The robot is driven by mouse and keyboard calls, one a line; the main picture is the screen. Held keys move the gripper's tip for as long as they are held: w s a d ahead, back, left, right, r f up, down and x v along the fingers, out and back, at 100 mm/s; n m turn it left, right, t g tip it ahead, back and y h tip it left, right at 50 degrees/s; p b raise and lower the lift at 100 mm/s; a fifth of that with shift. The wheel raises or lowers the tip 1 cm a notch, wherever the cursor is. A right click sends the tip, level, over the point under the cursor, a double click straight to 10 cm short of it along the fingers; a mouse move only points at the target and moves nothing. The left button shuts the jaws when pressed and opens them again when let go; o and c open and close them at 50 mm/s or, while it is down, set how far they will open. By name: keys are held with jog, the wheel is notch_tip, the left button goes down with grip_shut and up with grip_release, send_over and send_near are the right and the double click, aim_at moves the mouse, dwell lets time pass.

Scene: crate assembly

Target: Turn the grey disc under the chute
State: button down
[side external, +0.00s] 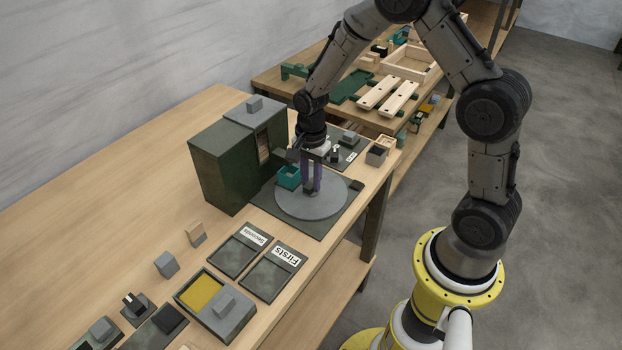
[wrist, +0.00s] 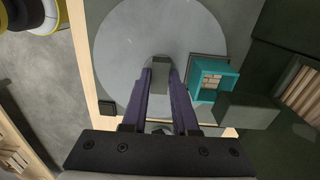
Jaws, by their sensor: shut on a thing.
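The grey disc (side external: 318,207) lies flat on a dark base plate (side external: 257,200), in front of the dark green chute cabinet (side external: 222,165). My gripper (side external: 312,188) points down over the disc, its purple fingers at the disc's upper surface. In the wrist view the disc (wrist: 125,45) fills the upper middle, and my gripper (wrist: 160,72) is shut on a small grey knob (wrist: 160,75) on the disc. A teal open box (side external: 288,177) is beside the fingers at the cabinet side; it also shows in the wrist view (wrist: 193,80) with wooden pieces inside.
Two label trays, "Seconds" (side external: 228,262) and "Firsts" (side external: 262,279), lie left of the disc. A tray with a yellow pad (side external: 201,291) is nearer the camera. A small dark block (side external: 357,185) sits at the plate's edge. Behind, another bench (side external: 300,100) carries wooden crate parts.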

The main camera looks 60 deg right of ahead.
aim_at(311, 183)
jog(key=shift+w+r, duration=0.15)
jog(key=shift+r, duration=0.05)
jog(key=c, duration=0.7)
grip_release()
jog(key=shift+f, duration=0.1)
notch_tip(311, 183, up, 14)
jog(key=shift+f, duration=0.1)
